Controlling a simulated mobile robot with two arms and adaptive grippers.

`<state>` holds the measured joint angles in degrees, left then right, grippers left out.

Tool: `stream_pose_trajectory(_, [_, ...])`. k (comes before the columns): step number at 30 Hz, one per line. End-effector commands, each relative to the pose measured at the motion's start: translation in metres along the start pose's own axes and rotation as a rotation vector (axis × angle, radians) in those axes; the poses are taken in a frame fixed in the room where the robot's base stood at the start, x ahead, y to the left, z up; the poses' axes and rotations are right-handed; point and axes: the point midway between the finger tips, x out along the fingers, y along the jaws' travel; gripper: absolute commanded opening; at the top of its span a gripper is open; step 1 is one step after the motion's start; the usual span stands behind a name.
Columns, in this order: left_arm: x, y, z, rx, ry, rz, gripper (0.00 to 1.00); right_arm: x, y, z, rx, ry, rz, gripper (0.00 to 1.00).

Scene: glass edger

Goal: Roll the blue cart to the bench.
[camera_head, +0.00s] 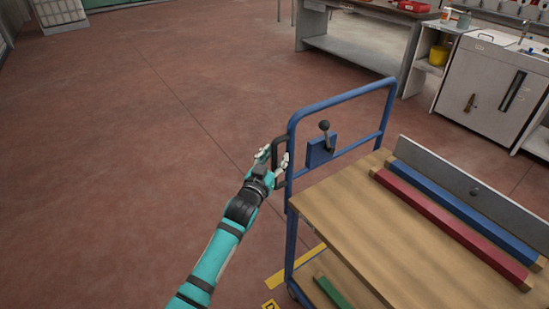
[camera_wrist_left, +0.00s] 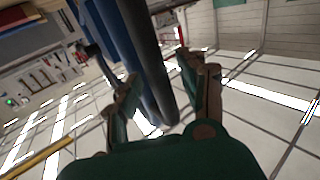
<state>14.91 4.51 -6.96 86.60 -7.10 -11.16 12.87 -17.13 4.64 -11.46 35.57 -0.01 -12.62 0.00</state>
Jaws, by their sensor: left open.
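The blue cart (camera_head: 293,200) stands on the right, with a blue tube frame and a wooden top. A lever with a black knob (camera_head: 324,126) sits on a blue plate on the frame. A grey workbench (camera_head: 357,62) stands at the back. My right gripper is out of view.
A sink cabinet (camera_head: 490,88) stands at the back right. The red floor at left is clear.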

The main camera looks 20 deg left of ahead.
Motion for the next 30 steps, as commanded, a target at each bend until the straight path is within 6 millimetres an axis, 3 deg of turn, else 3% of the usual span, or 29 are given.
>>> stream_pose_trajectory(2, [-0.0002, 0.0001, 0.0001, 0.000, 0.000, 0.000, 0.42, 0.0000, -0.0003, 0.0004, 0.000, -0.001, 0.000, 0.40])
stream_pose_trajectory(12, [-0.0005, 0.0001, 0.0002, 0.000, 0.000, 0.000, 0.00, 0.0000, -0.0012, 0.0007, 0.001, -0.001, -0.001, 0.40])
stream_pose_trajectory(30, [-0.0010, -0.0003, 0.0016, 0.001, -0.003, 0.000, 0.00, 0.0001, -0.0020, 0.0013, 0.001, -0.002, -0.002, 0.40])
